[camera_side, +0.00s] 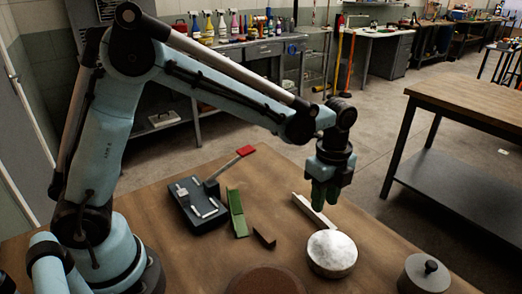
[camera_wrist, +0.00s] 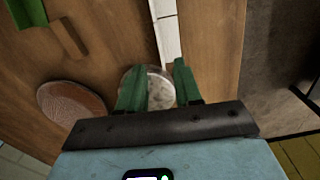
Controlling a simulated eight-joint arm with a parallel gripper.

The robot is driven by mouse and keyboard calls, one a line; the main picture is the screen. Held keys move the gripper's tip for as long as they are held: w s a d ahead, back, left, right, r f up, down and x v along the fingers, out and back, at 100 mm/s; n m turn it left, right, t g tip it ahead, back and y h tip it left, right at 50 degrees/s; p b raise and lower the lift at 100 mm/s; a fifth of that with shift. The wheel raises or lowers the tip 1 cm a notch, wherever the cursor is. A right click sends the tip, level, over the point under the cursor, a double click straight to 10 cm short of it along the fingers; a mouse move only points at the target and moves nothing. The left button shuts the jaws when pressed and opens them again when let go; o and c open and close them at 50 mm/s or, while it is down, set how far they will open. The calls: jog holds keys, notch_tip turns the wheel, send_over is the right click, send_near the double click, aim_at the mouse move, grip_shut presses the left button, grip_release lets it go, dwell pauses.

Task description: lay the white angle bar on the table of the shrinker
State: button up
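The white angle bar (camera_side: 311,211) lies on the wooden table, running from back left to front right. In the wrist view the bar (camera_wrist: 167,32) extends away from the fingertips, with its near end close to the right finger. My gripper (camera_side: 324,203) is above the bar, pointing down. In the wrist view its green fingers (camera_wrist: 157,66) are apart, with nothing clearly held between them. The gap between fingertips and bar is hard to judge. The shrinker (camera_side: 198,206) is the dark device with a red-ended lever, left of the bar; its table carries no white bar.
A green angle piece (camera_side: 237,213) and a small brown angle piece (camera_side: 264,238) lie between shrinker and bar. A round white-topped piece (camera_side: 332,252) stands close to the bar's front end. A brown disc (camera_side: 267,281) and a grey knobbed cylinder (camera_side: 424,274) are in front.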

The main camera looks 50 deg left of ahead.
aim_at(324, 219)
jog(key=shift+f, duration=2.75)
grip_shut()
